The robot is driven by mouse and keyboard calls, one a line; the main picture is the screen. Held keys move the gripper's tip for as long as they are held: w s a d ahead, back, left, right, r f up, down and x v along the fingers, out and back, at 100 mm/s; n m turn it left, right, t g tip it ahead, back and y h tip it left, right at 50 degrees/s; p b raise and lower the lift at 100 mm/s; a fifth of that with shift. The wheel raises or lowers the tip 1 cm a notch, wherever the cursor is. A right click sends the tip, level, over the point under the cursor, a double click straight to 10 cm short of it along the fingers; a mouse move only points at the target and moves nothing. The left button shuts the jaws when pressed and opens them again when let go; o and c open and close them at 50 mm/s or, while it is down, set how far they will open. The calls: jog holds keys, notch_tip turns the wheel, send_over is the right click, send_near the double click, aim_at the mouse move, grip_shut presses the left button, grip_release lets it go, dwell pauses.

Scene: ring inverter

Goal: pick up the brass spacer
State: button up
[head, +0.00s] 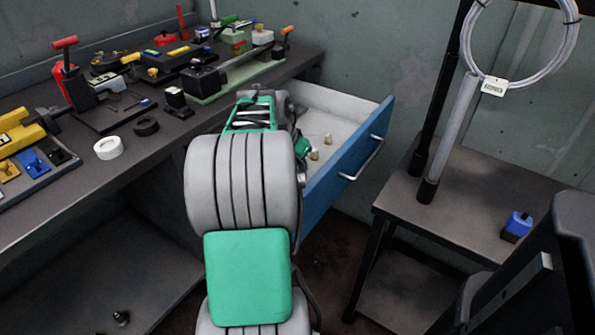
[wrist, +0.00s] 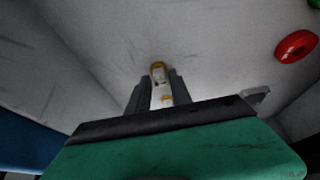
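In the wrist view a small brass-and-pale piece (wrist: 158,72), which looks like the brass spacer, lies between the two dark fingers of my gripper (wrist: 159,88). It fills most of the gap, and I cannot tell whether the fingers press on it or only stand around it. In the head view my arm reaches into the open blue drawer (head: 347,150) and hides the gripper's fingers. Two small brass-coloured pieces (head: 314,155) (head: 328,138) show on the drawer's pale floor, just right of the arm. I cannot tell which one is between the fingers.
A red round object (wrist: 296,46) lies on the right in the wrist view. The drawer's walls stand close around my arm. A side table (head: 470,195) stands at right.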

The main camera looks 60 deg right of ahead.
grip_shut()
jog(key=shift+r, duration=0.1)
dwell(0.3)
